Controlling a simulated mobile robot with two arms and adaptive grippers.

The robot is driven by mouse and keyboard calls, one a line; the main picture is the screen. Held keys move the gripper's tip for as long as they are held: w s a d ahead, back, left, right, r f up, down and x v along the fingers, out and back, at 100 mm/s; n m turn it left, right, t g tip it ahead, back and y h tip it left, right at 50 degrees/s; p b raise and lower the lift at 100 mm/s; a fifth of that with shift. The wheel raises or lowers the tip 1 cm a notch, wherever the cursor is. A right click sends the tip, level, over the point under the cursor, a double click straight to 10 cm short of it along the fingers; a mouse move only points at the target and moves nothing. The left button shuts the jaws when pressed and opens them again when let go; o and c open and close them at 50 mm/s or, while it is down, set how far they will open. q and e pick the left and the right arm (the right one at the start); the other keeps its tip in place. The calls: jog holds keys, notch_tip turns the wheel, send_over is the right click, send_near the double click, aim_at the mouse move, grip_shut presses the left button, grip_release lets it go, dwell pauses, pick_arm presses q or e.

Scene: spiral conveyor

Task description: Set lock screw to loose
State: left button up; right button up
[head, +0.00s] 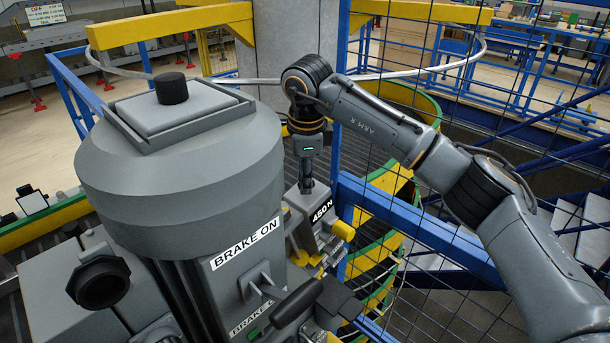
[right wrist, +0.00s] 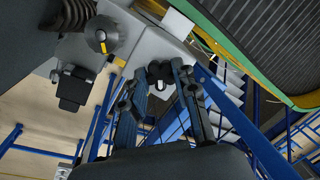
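I cannot tell whether the fingers touch that part. A round grey knob with a yellow mark (right wrist: 103,38) lies to the upper left in the wrist view, apart from the fingers. Neither view shows clearly which part is the lock screw, or its setting. My left gripper is not in view.
A large grey motor housing (head: 180,170) labelled "BRAKE ON" stands at left, with a black-gripped lever (head: 297,303) in front. Yellow knobs (head: 343,230) sit beside the block. A blue-framed mesh fence (head: 400,222) and the green-yellow spiral conveyor (head: 378,262) are close on the right.

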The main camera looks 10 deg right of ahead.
grip_shut()
jog(key=shift+n, duration=0.3)
jog(key=n+g+p, duration=0.1)
jog(key=n, duration=0.4)
jog(key=shift+r, duration=0.1)
jog(key=n+g+h+p, duration=0.1)
jog(key=n+p, duration=0.1)
jog(key=n, duration=0.5)
jog(key=shift+w, duration=0.1)
jog(key=n+h+p, duration=0.1)
jog(key=n+p, duration=0.1)
jog(key=n, duration=0.4)
jog(key=shift+a+n+g, duration=0.1)
jog(key=shift+n+g, duration=0.2)
jog(key=n, duration=0.3)
jog(key=n+h+p, duration=0.1)
jog(key=n, duration=0.2)
jog(key=shift+a+h, duration=0.1)
jog(key=shift+h, duration=0.2)
jog(key=shift+n, duration=0.3)
jog(key=o, duration=0.9)
grip_release()
